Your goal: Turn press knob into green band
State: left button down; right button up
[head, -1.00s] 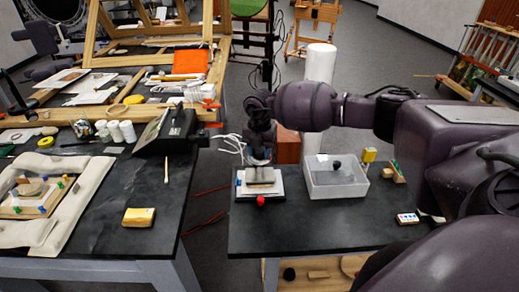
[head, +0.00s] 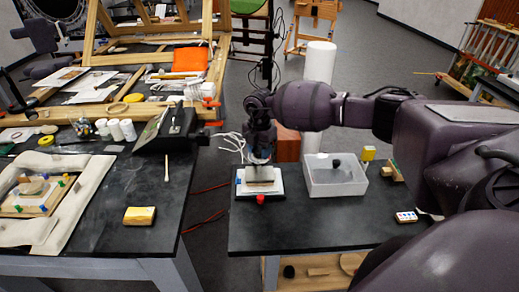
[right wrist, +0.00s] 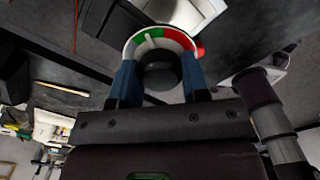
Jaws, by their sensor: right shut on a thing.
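The press (head: 240,190) stands on the right-hand black table, with a white base, a pale block on it and a red part at its front. My right gripper (head: 260,160) points down over the press from above. In the right wrist view its two blue fingers (right wrist: 160,72) are shut on the dark round press knob (right wrist: 160,78), one on each side. Behind the knob is a dial ring with a green band (right wrist: 138,47), white parts and a red band (right wrist: 176,38). A thin white pointer mark shows with green on both sides of it. My left gripper is out of view.
A clear-walled white bin (head: 335,183) with a dark knob-like thing stands right of the press. A yellow block (head: 369,153) and a small colored card (head: 406,217) are farther right. A gap separates this table from the left table (head: 110,225). The right table's front is clear.

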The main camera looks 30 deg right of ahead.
aim_at(260, 149)
jog(key=shift+w+r, duration=0.1)
jog(key=shift+r, duration=0.1)
jog(key=o, duration=0.9)
jog(key=shift+f, duration=0.1)
jog(key=shift+o, duration=0.2)
notch_tip(260, 149, up, 11)
jog(key=b, duration=0.1)
jog(key=shift+f, duration=0.1)
